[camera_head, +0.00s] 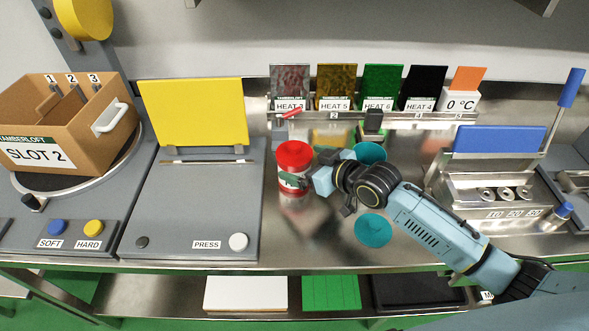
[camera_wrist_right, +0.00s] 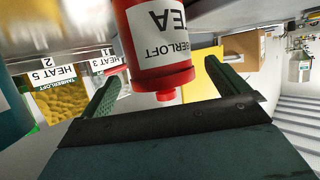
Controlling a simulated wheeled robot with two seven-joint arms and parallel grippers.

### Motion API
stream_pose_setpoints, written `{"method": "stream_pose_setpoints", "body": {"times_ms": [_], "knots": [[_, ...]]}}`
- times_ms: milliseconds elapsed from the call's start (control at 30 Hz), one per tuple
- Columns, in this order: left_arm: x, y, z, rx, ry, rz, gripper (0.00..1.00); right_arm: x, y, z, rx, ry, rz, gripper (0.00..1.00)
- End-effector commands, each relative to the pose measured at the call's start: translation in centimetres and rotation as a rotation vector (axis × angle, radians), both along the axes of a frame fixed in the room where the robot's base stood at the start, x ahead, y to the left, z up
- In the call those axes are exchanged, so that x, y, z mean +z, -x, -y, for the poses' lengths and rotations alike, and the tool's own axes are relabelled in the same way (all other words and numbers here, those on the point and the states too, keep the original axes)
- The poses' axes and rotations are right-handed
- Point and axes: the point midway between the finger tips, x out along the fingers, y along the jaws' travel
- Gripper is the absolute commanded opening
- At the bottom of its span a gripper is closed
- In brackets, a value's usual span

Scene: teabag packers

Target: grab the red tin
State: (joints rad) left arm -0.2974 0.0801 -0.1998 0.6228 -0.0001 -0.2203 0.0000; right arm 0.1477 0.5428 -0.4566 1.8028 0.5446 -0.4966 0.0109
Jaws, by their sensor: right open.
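The red tin (camera_head: 294,154) stands upright on the steel counter, right of the grey press station. It has a red lid and a white label. In the right wrist view the tin (camera_wrist_right: 158,40) appears upside down, with "TEA" on its label. My right gripper (camera_head: 296,182) is at the tin's lower front and right side in the head view. In the wrist view its dark green fingers (camera_wrist_right: 160,72) are apart, with the tin showing between and beyond them. I cannot tell whether either finger touches it. My left gripper is not in view.
Teal containers (camera_head: 373,230) stand close to my right arm, one in front and one behind (camera_head: 370,152). The press station with a yellow panel (camera_head: 193,112) is left of the tin. A rack of coloured heat samples (camera_head: 381,88) stands behind. A cardboard box (camera_head: 65,125) is far left.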

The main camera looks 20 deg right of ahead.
Motion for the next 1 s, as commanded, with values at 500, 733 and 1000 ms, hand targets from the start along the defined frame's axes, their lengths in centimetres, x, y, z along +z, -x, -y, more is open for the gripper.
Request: {"method": "stream_pose_setpoints", "body": {"times_ms": [500, 733, 1000], "knots": [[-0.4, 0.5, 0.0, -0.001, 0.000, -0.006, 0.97, -2.1, -3.4, -1.9, 0.000, 0.001, 0.000, 0.99], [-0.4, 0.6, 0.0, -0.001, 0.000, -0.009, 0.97, -2.1, -3.4, -1.9, 0.000, 0.001, 0.000, 0.82], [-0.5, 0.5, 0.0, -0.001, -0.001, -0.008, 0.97, -2.1, -3.4, -1.9, 0.000, 0.000, 0.001, 0.50]]}}
